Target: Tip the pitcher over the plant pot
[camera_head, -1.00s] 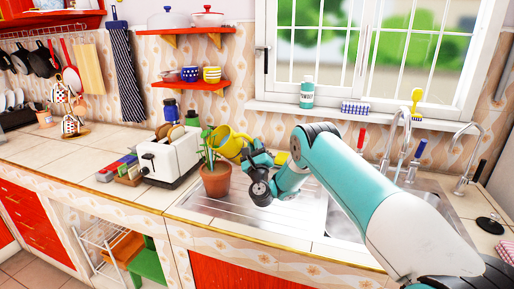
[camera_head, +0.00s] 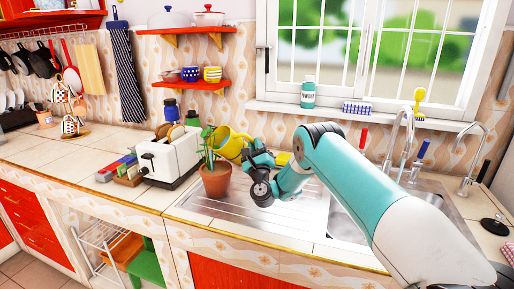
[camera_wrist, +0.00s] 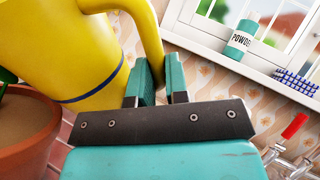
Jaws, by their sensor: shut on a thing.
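The yellow pitcher (camera_head: 232,144) is tilted to the left beside and above the plant pot (camera_head: 216,180) in the head view. It fills the upper left of the wrist view (camera_wrist: 75,45), with a dark blue band around it. My gripper (camera_wrist: 160,82) is shut on the pitcher's handle. In the head view my gripper (camera_head: 250,152) is right of the pot. The terracotta pot holds a green plant and brown soil, and its rim (camera_wrist: 45,135) shows at the lower left of the wrist view. The pitcher's mouth is out of the wrist view, and no water can be made out.
A white toaster (camera_head: 168,158) stands left of the pot. The sink (camera_head: 350,225) and taps are to the right. The steel drainboard (camera_head: 290,212) in front is clear.

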